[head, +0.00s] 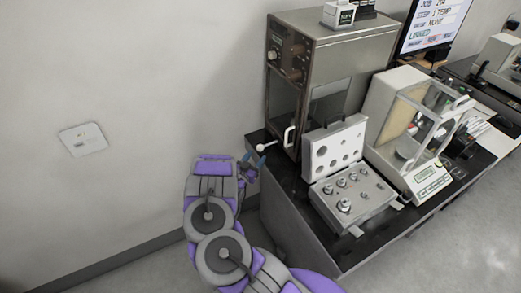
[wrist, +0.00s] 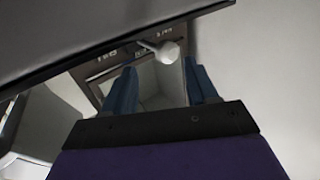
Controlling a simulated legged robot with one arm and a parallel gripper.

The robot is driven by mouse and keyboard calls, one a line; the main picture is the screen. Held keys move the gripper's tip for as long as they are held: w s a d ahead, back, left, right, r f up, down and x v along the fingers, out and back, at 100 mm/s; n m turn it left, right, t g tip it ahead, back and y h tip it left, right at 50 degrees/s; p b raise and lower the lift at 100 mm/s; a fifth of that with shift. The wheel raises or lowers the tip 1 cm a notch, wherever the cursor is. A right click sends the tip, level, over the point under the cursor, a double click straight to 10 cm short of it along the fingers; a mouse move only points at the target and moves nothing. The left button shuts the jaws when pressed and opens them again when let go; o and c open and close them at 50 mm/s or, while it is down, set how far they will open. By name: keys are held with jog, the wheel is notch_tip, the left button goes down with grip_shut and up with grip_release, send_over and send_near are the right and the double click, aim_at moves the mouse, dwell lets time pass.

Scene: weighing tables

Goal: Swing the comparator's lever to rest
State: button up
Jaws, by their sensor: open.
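The comparator (head: 335,50) is a tall grey-beige cabinet with a brown control panel, standing at the left end of the dark table. Its lever (head: 268,147) sticks out from the lower left front and ends in a white round knob. In the wrist view the lever's knob (wrist: 170,52) shows just beyond the fingertips, between them in the picture and nearer the right finger. My gripper (head: 256,166) is open and empty, just below the knob in the head view. Its two blue fingers (wrist: 160,72) are spread apart in the wrist view. I cannot tell whether either finger touches the lever.
An open weight case (head: 350,195) with several metal weights stands right of the comparator. A glass-sided balance (head: 405,125) is beside it. A monitor (head: 435,25) stands behind. The table (head: 345,255) has its front edge near my arm.

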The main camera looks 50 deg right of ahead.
jog(key=v, duration=0.8)
jog(key=shift+s+a, duration=0.2)
jog(key=shift+a, duration=0.1)
jog(key=shift+w, duration=0.1)
